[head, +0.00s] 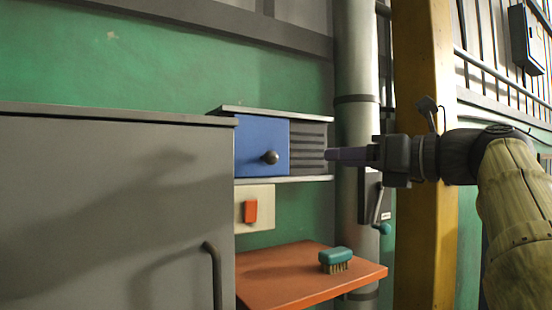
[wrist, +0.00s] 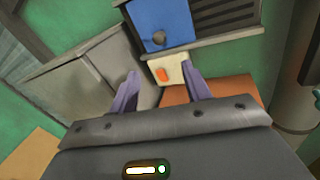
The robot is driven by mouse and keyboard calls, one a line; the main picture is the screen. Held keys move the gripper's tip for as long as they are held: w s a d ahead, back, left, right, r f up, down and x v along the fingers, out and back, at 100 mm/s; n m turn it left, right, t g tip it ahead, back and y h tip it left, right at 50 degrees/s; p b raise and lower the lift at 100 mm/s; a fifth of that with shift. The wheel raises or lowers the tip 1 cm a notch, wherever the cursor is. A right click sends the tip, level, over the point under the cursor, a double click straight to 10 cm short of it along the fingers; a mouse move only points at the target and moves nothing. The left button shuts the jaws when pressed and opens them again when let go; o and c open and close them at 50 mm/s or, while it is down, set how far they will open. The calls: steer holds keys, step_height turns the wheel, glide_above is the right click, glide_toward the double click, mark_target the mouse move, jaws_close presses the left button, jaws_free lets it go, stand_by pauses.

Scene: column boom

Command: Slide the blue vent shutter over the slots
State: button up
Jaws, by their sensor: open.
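The blue vent shutter (head: 258,140) is a flat panel with a dark round knob (head: 269,157) on it. It stands at the left of its rails, and the dark slots (head: 308,150) to its right are uncovered. In the wrist view the shutter (wrist: 161,22) is at the top, with the slots (wrist: 222,18) to its right. My gripper (head: 330,155) is at the right of the vent in the head view, apart from the knob. In the wrist view its two purple fingers (wrist: 160,88) are spread with nothing between them.
A grey cabinet (head: 110,210) fills the left front. Below the vent are an orange rocker switch (head: 251,211) and an orange shelf (head: 300,272) bearing a green brush (head: 335,260). A grey pipe (head: 357,60) and a yellow post (head: 424,80) stand at right.

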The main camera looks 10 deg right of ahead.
mark_target(276, 158)
steer(key=p+x, duration=0.4)
steer(key=x, duration=1.2)
steer(key=shift+w+a+p, duration=0.1)
steer(key=shift+p, duration=0.25)
jaws_close()
